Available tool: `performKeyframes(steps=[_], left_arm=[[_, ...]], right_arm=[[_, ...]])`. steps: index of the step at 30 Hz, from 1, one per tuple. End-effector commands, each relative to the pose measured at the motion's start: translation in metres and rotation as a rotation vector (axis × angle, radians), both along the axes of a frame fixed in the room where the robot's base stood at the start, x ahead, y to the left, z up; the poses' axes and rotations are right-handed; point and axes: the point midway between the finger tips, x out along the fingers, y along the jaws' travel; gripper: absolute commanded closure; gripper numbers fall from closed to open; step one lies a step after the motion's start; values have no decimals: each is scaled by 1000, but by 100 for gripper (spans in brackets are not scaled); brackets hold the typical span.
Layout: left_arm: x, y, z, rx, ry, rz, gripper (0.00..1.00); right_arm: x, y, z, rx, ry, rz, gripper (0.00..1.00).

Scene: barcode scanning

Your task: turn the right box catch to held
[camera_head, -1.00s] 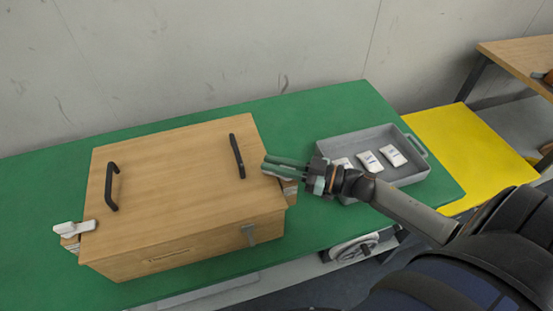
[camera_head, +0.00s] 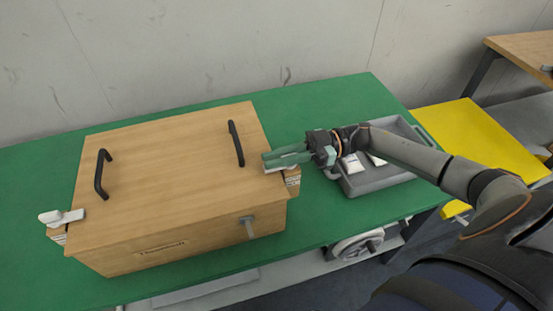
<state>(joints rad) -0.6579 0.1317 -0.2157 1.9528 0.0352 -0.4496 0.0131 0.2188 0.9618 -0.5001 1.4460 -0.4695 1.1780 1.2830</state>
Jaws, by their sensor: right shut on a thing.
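The wooden box (camera_head: 180,185) sits on the green table, its lid on, with two black handles. The right box catch (camera_head: 282,169) is a pale lever on a small wooden block (camera_head: 292,182) at the box's right side. My right gripper (camera_head: 268,160) reaches in from the right and is shut on the right catch, its green fingers covering much of it. The exact angle of the catch is hard to tell. The left catch (camera_head: 62,216) is white and lies on the opposite side of the box. My left gripper is out of view.
A grey tray (camera_head: 385,180) with white packets stands to the right, partly under my right arm. The green table (camera_head: 335,95) is clear behind the box. A yellow surface (camera_head: 475,135) lies farther right.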

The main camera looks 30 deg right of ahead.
Motion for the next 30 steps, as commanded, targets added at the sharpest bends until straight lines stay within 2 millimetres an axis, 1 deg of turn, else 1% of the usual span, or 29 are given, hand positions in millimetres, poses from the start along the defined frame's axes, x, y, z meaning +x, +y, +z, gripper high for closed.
performKeyframes(steps=[4,13,14,21,30], left_arm=[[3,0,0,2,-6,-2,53],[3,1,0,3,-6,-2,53],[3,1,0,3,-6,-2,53],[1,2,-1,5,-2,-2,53],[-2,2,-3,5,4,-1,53]], right_arm=[[0,1,0,3,-1,9,100],[0,2,0,3,-1,11,100],[0,2,0,3,-1,11,83],[0,1,0,2,1,10,56],[-1,-2,-1,0,1,9,55]])
